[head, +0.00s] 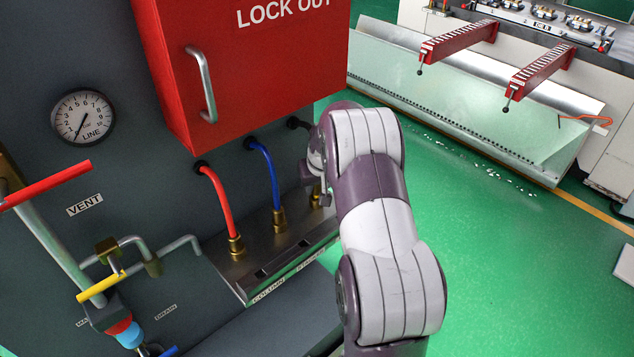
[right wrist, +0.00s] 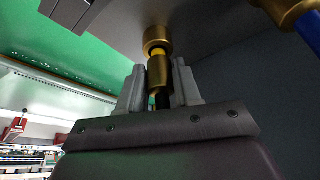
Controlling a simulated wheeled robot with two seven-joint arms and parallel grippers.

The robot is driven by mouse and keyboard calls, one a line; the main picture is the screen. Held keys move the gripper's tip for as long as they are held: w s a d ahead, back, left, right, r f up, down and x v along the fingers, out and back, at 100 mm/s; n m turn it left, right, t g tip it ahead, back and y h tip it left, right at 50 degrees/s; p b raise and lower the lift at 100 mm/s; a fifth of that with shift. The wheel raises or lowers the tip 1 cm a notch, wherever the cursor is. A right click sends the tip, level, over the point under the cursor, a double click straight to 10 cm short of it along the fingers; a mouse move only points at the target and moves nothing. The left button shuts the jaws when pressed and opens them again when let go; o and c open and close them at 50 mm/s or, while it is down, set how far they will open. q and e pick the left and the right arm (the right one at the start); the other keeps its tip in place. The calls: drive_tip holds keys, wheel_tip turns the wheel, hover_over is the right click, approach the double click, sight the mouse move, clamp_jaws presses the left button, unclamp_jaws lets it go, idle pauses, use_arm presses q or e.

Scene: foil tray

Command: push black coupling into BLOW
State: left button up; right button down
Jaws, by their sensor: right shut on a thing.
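The black hose (head: 296,123) comes out of the panel under the red box, and my right arm hides most of it. In the right wrist view my right gripper (right wrist: 159,88) is shut on the brass black coupling (right wrist: 159,76). The coupling lines up with a wider brass socket (right wrist: 157,40), and a yellow band shows between them. I cannot tell whether it is fully seated. In the head view my arm covers the gripper, with only a bit of brass (head: 317,196) showing beside it. BLOW cannot be read. My left gripper is not in view.
A red hose (head: 218,203) and a blue hose (head: 268,172) end in brass fittings on the metal shelf (head: 250,262). The red lock-out box (head: 240,70) overhangs them. Pipes with red and yellow handles stand at left. Green floor lies open at right.

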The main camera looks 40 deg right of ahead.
drive_tip(key=shift+f+b, duration=0.35)
drive_tip(key=shift+f, duration=0.25)
drive_tip(key=c, duration=0.7)
unclamp_jaws()
drive_tip(key=b+v, duration=0.2)
drive_tip(key=v, duration=1)
drive_tip(key=shift+r, duration=0.35)
